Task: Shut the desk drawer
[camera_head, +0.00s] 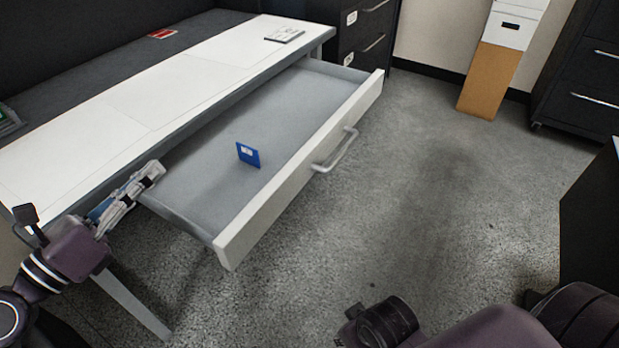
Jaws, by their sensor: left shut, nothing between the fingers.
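The desk drawer (237,231) stands pulled far out from under the white desk top (165,90). Its grey tray is exposed, and a bar handle (337,151) sits on its light front panel. A small blue box or card (248,154) is inside, on the tray floor. My left gripper (155,172) is shut and empty, by the desk's front edge near the left side of the drawer; I cannot tell whether it touches. My right arm shows at the bottom right, but its gripper fingers are not visible.
Dark cabinets stand behind the desk (361,50) and at the far right (590,75). A cardboard box (489,80) with white boxes on it stands by the wall. A dark block (592,225) is at the right edge. The grey floor before the drawer is clear.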

